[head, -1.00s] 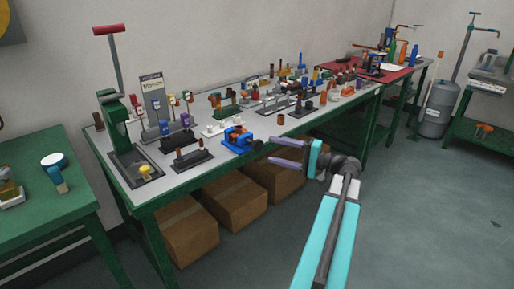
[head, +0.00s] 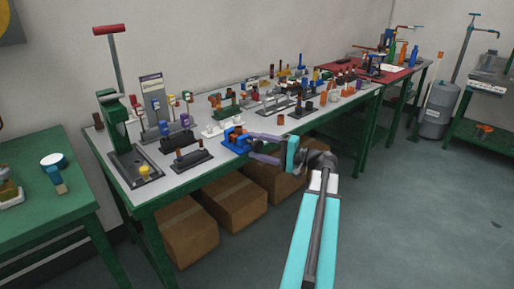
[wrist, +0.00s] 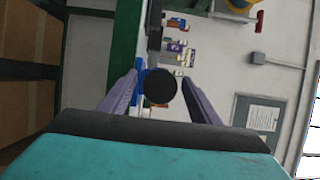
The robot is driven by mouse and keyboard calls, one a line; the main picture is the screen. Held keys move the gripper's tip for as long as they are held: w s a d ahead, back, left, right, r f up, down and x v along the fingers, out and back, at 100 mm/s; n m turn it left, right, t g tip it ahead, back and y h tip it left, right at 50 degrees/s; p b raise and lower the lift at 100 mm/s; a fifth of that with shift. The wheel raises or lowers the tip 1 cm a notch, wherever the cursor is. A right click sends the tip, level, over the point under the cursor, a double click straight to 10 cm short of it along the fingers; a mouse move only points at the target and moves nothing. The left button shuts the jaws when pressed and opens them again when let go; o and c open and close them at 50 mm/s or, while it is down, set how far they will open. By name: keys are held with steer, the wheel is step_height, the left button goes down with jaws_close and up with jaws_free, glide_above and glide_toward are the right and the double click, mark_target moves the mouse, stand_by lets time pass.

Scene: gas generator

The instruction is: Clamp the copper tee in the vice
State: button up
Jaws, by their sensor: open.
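The blue vice (head: 233,143) stands at the front edge of the long bench in the head view. A small copper-brown piece (head: 237,131), which looks like the copper tee, sits at the vice's jaws; I cannot tell how tightly it is held. My gripper (head: 251,145) is open at the vice's right side, its two purple fingers pointing at it. In the wrist view a dark round knob (wrist: 160,88), seemingly the end of the vice's screw, shows between the open fingers (wrist: 160,78). A bit of the blue vice (wrist: 139,76) shows behind it. The fingers hide the knob in the head view.
A dark block with brown pegs (head: 193,160) stands left of the vice, and a copper cup (head: 281,120) to its right. A green press (head: 116,125) stands at the bench's left end. Several racks of fittings fill the back. Cardboard boxes (head: 232,203) lie below.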

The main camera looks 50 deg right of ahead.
steer(key=c, duration=0.9)
steer(key=shift+a, duration=0.15)
steer(key=shift+c, duration=0.6)
steer(key=shift+m+p, duration=0.4)
steer(key=m+t+p, duration=0.2)
steer(key=m+p, duration=0.1)
steer(key=m, duration=0.1)
steer(key=shift+r+m, duration=0.1)
steer(key=shift+m, duration=0.2)
steer(key=shift+c, duration=0.2)
steer(key=m+t+h+p, duration=0.1)
steer(key=m, duration=0.2)
steer(key=m+t+h+p, duration=0.1)
steer(key=m, duration=0.3)
steer(key=shift+p, duration=0.35)
steer(key=shift+m+h, duration=0.3)
steer(key=shift+m, duration=0.1)
